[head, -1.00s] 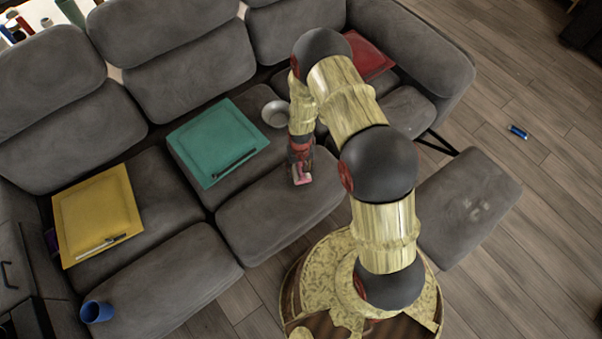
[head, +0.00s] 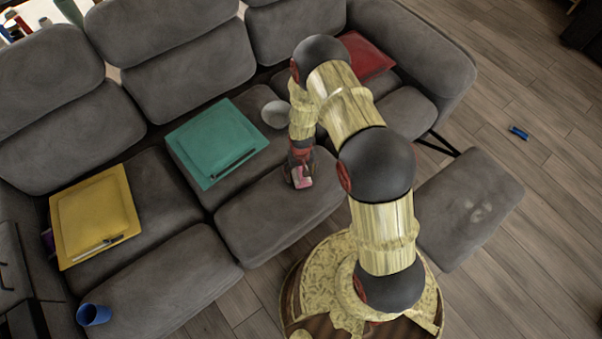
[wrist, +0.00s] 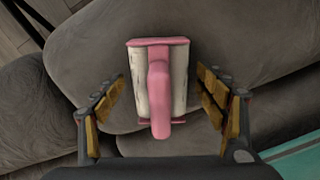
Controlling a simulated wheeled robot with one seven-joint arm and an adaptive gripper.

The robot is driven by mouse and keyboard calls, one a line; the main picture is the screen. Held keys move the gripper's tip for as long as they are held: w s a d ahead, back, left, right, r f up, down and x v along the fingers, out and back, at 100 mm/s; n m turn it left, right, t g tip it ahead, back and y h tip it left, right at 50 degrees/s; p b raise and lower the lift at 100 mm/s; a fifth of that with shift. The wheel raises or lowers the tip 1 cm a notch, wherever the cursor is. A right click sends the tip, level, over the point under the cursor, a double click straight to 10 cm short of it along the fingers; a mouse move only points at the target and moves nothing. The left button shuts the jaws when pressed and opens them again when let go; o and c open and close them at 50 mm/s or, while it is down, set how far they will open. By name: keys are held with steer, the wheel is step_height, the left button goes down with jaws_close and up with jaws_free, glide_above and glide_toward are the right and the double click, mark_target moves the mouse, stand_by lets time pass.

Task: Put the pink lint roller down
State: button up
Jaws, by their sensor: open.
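The pink lint roller (wrist: 158,100) has a pink handle and a white roll. It lies between the spread fingers of my gripper (wrist: 160,92) in the wrist view, with a gap on each side. In the head view, the lint roller (head: 302,182) shows as a small pink patch at the front section of the grey sofa seat, just below my gripper (head: 299,172). My gripper is open and points down at the seat. The roller appears to rest on the cushion, though its underside is hidden.
On the grey sofa (head: 150,200) are a teal board (head: 210,140) with a dark pen-like item, a yellow board (head: 95,210), a grey bowl (head: 275,114), a red board (head: 368,58) and a blue cup (head: 94,314). A blue item (head: 519,132) lies on the floor.

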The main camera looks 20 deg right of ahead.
step_height(320, 180, up, 12)
steer(key=p, duration=0.4)
steer(key=shift+r, duration=0.1)
step_height(320, 180, up, 32)
steer(key=t, duration=0.3)
steer(key=s+r+n+t, duration=0.1)
steer(key=s+r+t, duration=0.1)
steer(key=s+r, duration=1.7)
steer(key=s, duration=0.3)
steer(key=shift+r+t, duration=0.15)
steer(key=shift+t, duration=0.15)
steer(key=shift+w, duration=0.1)
